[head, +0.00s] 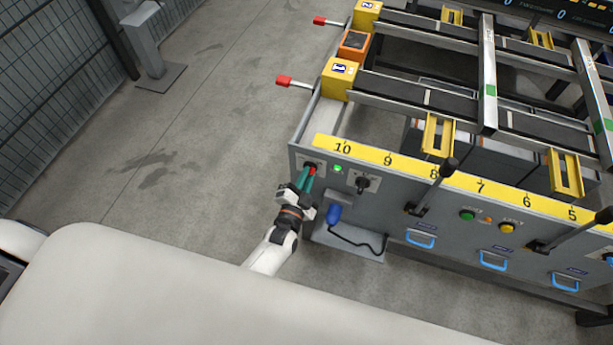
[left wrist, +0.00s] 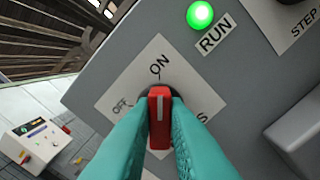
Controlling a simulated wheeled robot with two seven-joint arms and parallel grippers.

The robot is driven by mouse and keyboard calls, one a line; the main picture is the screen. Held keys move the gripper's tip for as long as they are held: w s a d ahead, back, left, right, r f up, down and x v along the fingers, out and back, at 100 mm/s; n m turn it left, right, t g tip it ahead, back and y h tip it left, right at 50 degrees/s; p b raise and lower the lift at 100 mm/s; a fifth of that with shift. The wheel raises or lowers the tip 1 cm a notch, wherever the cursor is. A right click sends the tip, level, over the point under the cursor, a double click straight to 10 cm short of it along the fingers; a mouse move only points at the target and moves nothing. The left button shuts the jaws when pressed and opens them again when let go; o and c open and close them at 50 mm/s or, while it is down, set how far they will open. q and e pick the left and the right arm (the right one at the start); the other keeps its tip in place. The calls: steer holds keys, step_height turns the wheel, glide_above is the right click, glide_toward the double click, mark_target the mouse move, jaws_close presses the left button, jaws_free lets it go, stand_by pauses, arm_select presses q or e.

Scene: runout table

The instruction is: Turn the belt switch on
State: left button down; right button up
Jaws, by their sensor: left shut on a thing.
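The belt switch (left wrist: 158,117) is a red knob on a white plate marked ON and OFF, on the grey front panel. In the left wrist view its white line points up toward ON, and a green lamp marked RUN (left wrist: 200,15) is lit above it. My left gripper (left wrist: 158,125) is shut on the red knob with its teal fingers on both sides. In the head view my left gripper (head: 308,178) reaches the panel's left end, and the green lamp (head: 338,169) glows beside it. The fingers hide part of the plate. My right gripper is not in view.
A black selector knob (head: 362,184) sits right of the lamp. A black lever (head: 433,187) sticks out further right. Red-tipped levers (head: 284,81) stick out at the table's left end.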

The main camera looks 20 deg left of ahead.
arm_select(q)
steer(key=c, duration=1.4)
jaws_free()
steer(key=shift+c, duration=0.2)
steer(key=shift+s, duration=0.1)
steer(key=s, duration=1.2)
steer(key=shift+a+b, duration=0.15)
steer(key=shift+b, duration=0.15)
